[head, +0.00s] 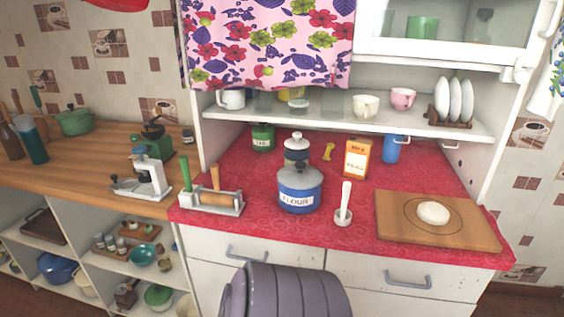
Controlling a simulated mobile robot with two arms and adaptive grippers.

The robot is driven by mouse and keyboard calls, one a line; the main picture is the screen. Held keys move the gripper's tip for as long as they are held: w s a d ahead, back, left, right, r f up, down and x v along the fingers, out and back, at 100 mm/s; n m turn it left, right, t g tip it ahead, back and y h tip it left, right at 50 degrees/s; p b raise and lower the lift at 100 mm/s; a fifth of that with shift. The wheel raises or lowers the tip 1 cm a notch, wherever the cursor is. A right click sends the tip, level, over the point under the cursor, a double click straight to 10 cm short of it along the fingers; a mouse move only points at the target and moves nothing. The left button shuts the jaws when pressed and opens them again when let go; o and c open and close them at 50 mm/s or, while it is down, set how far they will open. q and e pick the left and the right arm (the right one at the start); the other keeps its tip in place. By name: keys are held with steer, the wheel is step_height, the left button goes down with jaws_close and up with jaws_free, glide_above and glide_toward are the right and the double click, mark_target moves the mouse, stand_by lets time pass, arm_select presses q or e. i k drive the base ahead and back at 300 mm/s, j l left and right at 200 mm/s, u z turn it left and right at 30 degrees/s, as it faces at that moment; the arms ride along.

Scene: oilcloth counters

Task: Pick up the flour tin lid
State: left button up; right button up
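The flour tin (298,201) is a blue enamel tin with a white FLOUR label, upright on the red oilcloth counter near the front middle. Its grey lid (298,177) sits on top, with a raised knob at the centre. A smaller dark tin with a cream lid and pale knob (297,137) stands just behind it and is partly hidden. Neither of my grippers is in the head view, and nothing is seen touching the flour tin or its lid.
A rack with a rolling pin (216,199) stands left of the tin. A white pestle-shaped tool (344,204) stands close to its right. A wooden board (455,236) with dough (433,213) lies farther right. A shelf (340,119) overhangs the back. Bare red cloth (259,232) lies in front.

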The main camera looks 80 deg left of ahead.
mark_target(300, 175)
steer(key=u, duration=2.55)
